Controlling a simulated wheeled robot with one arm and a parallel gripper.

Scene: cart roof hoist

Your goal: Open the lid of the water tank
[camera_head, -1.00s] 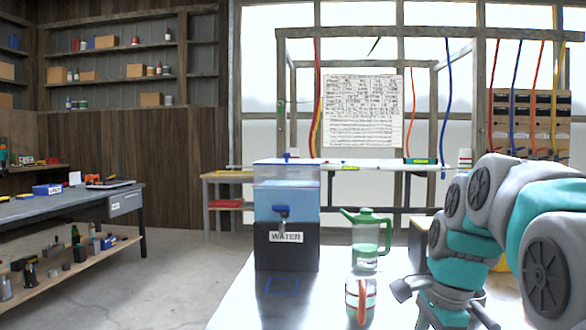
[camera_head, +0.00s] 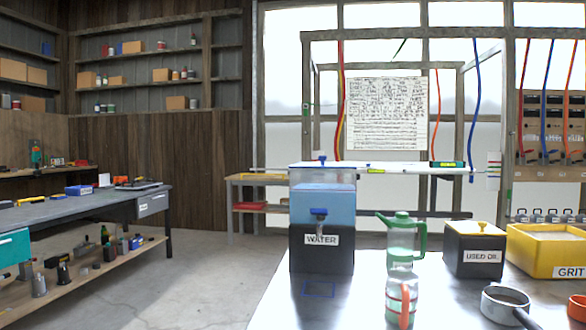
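The water tank (camera_head: 322,225) stands upright on the metal table (camera_head: 290,310). It has a clear upper part with blue water, a dark base, a small blue tap (camera_head: 318,213) and a WATER label (camera_head: 321,240) on its front. Its lid (camera_head: 340,165) lies flat across the top and looks closed. A small blue knob (camera_head: 322,158) sticks up from the lid. My gripper is not in view.
Farther right are a USED OIL box (camera_head: 475,250), a yellow GRIT bin (camera_head: 545,250) and a metal pan (camera_head: 505,298). A blue outlined square (camera_head: 318,290) before the tank is empty.

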